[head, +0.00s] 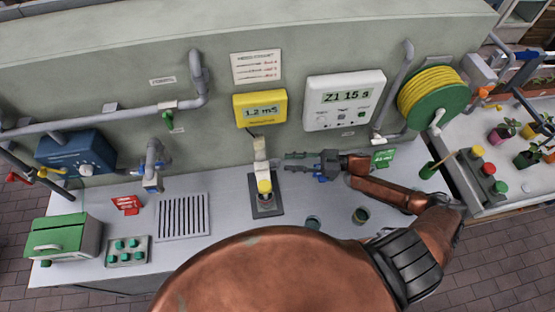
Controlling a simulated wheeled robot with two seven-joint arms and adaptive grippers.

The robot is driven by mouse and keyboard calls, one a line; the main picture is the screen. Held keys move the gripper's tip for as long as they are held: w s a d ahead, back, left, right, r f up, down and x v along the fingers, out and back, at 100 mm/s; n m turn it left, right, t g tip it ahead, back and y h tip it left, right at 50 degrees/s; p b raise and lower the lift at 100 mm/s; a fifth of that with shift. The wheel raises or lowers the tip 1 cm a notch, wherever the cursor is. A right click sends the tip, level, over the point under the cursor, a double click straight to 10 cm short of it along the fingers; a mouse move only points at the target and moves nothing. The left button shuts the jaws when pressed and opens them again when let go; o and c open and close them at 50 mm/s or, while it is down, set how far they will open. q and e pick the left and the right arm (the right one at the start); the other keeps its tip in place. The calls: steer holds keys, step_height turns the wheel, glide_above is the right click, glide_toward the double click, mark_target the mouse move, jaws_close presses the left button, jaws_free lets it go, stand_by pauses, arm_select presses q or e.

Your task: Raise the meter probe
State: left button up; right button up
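The yellow meter (260,107) reading "1.2 mS" is on the grey wall. Below it, a pale upright piece (260,150) stands above a yellow-topped part (264,186), which looks like the probe. This part sits over a small cup on a dark base plate (267,207). I cannot tell how far the probe reaches into the cup. My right gripper (288,162) comes in from the right. Its fingers point left, apart and empty, just right of the pale piece. I cannot tell whether they touch it. My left gripper is not in view.
A white panel (344,101) and a hose reel (433,98) are on the wall at right. A slotted drain (182,217) and a green-lidded box (62,238) are at left.

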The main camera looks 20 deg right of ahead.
mark_target(279, 161)
steer(key=shift+p+x, duration=0.55)
steer(key=shift+x, duration=2)
steer(key=shift+c, duration=0.7)
jaws_close()
steer(key=shift+w+r, duration=0.1)
steer(key=shift+d, duration=0.1)
